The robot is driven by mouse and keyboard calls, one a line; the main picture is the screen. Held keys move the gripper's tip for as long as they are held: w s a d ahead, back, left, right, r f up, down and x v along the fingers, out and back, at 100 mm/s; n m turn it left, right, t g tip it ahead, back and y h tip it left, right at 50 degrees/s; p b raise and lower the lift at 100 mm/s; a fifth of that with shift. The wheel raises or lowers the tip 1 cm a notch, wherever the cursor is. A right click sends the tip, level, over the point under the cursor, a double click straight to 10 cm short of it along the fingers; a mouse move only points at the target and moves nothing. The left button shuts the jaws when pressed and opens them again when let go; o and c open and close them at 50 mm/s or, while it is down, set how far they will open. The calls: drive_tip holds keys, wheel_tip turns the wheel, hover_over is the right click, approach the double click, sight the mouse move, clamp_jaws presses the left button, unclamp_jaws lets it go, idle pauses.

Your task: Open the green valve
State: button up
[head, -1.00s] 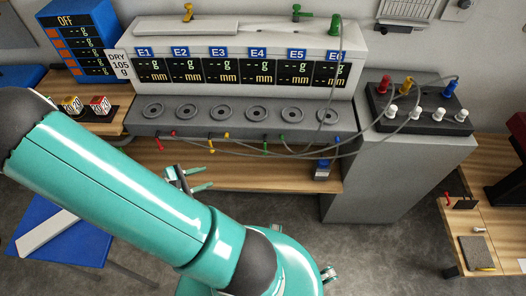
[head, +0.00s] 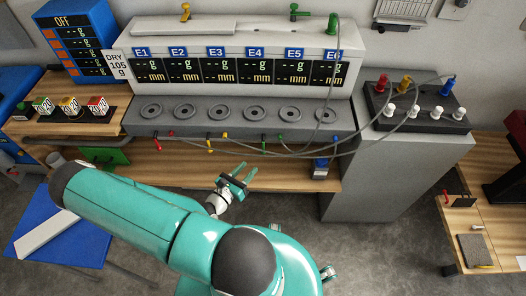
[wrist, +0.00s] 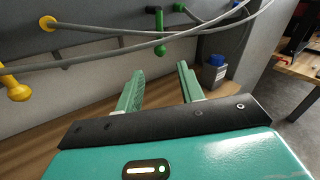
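A green valve handle (head: 264,143) hangs on the front of the grey bench, below and left of the E5 plate. In the wrist view the handle (wrist: 160,46) hangs down from a black knob, beyond the fingertips. A green hose fitting (head: 280,136) sits just right of it. Another green valve (head: 295,12) stands on top of the unit, beside a green cylinder (head: 332,24). My gripper (head: 248,173) is open and empty, below and slightly left of the hanging handle and apart from it. Its two spread fingers show in the wrist view (wrist: 160,72).
Grey hoses (wrist: 110,47) run across the bench front near the handle.

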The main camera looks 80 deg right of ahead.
sight(263, 150)
drive_tip(key=x, duration=1)
drive_tip(key=shift+d, duration=0.25)
clamp_jaws()
